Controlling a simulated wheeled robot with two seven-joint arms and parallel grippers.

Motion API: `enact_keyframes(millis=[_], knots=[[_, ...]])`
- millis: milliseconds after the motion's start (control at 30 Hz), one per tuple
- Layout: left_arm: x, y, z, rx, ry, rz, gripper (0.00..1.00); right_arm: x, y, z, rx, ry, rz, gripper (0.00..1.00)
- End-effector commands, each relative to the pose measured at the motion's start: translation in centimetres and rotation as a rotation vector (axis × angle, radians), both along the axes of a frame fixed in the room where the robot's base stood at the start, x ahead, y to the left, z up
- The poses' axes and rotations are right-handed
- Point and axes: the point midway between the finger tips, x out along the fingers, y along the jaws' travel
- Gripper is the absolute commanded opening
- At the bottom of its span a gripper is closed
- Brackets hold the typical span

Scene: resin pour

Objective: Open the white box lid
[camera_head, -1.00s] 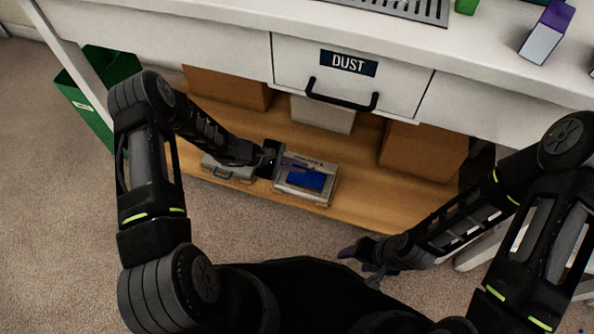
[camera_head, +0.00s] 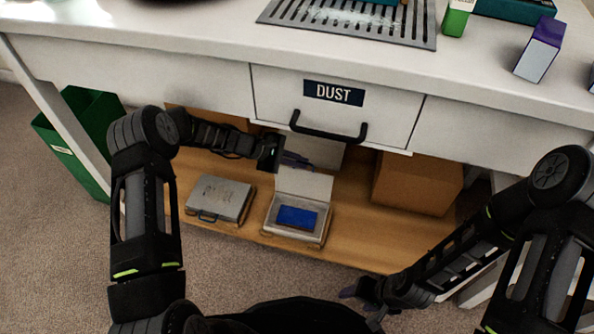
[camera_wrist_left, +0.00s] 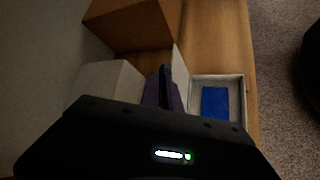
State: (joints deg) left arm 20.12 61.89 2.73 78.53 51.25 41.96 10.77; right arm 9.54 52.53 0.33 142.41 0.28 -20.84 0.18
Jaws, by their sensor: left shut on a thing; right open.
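The white box (camera_head: 285,236) sits on the low wooden shelf under the table. Its lid (camera_head: 305,185) stands raised at the back, and a blue block (camera_head: 297,217) lies inside. My left gripper (camera_head: 298,162) is at the lid's upper edge, shut on it; its fingertips are partly hidden by the dark jaws. The left wrist view shows the purplish fingers (camera_wrist_left: 163,90) beside the upright lid (camera_wrist_left: 180,76), with the open box and blue block (camera_wrist_left: 215,102) to the right. My right gripper (camera_head: 360,294) is open and empty, in front of the shelf.
A grey case (camera_head: 220,197) with a handle lies left of the box. Brown cartons (camera_head: 415,182) stand further back on the shelf (camera_head: 350,245). The drawer marked DUST (camera_head: 380,97) and its handle overhang my left gripper. A green bin (camera_head: 90,130) is at left.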

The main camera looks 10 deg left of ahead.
Motion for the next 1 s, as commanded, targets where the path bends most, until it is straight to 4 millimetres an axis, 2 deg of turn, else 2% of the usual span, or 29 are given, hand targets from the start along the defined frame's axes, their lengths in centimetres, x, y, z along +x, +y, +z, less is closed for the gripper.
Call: enact_keyframes(millis=[500,533,767,1000], knots=[[0.46,-0.17,0.07,-0.003,0.0,0.0,0.0,0.1,-0.08,-0.26,-0.001,-0.002,-0.002,0.6],[0.46,-0.17,0.07,-0.003,0.0,0.0,0.08,0.1,-0.08,-0.26,-0.001,-0.002,-0.002,0.6],[0.44,-0.12,0.03,-0.002,0.0,-0.001,0.27,0.1,-0.07,-0.27,-0.001,-0.002,-0.002,0.6],[0.43,-0.08,0.01,-0.001,0.0,-0.001,0.29,0.09,-0.07,-0.27,-0.001,-0.001,-0.002,0.6]])
